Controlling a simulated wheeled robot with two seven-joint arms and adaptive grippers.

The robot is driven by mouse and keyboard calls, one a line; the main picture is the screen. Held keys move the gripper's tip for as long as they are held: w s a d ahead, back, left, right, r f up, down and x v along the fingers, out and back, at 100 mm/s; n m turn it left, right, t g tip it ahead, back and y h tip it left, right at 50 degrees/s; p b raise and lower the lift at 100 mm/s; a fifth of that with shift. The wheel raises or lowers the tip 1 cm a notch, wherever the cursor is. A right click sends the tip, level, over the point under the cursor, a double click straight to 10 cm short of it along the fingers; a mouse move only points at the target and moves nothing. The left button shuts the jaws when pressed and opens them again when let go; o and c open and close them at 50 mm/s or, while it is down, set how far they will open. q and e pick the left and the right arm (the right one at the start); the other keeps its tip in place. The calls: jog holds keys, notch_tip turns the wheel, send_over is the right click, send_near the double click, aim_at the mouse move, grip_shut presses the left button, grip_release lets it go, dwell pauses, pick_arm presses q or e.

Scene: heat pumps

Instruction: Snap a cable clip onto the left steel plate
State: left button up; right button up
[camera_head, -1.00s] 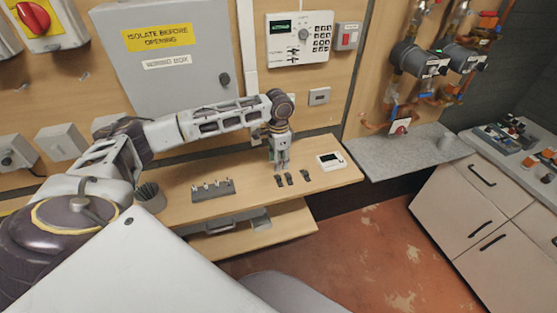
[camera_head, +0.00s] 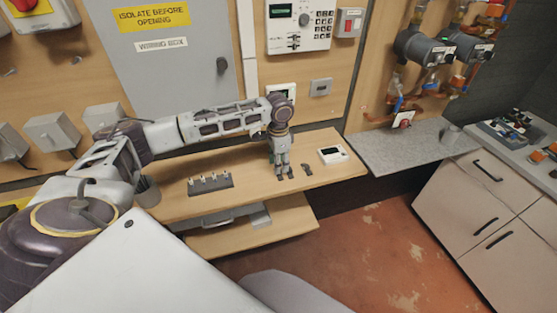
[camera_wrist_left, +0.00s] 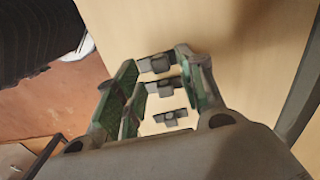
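Small dark cable clips lie on the wooden shelf. In the wrist view I see a far clip (camera_wrist_left: 155,63), a middle clip (camera_wrist_left: 165,87) and a near clip (camera_wrist_left: 170,118). One clip (camera_head: 307,169) shows clear of the gripper in the head view. My left gripper (camera_head: 282,173) points down over the other clips and partly hides them. In the wrist view its green-padded fingers (camera_wrist_left: 159,60) are apart, with the far clip seen between the tips; contact is unclear. A dark block (camera_head: 211,186) holds several small upright metal pieces; I cannot tell which is the left steel plate. My right gripper is out of view.
A white device with a dark screen (camera_head: 333,154) lies right of the clips. A dark cup (camera_head: 147,191) stands at the shelf's left end. A lower shelf (camera_head: 290,217) juts out below. The wooden shelf (camera_head: 250,185) is bare between block and clips.

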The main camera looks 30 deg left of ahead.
pick_arm(q)
jog(key=shift+f, duration=1.3)
grip_shut()
jog(key=shift+r+p, duration=0.5)
jog(key=shift+p, duration=0.2)
jog(key=shift+r+p, duration=1.7)
jog(key=shift+p, duration=0.3)
jog(key=shift+r+p, duration=0.85)
jog(key=shift+p, duration=0.1)
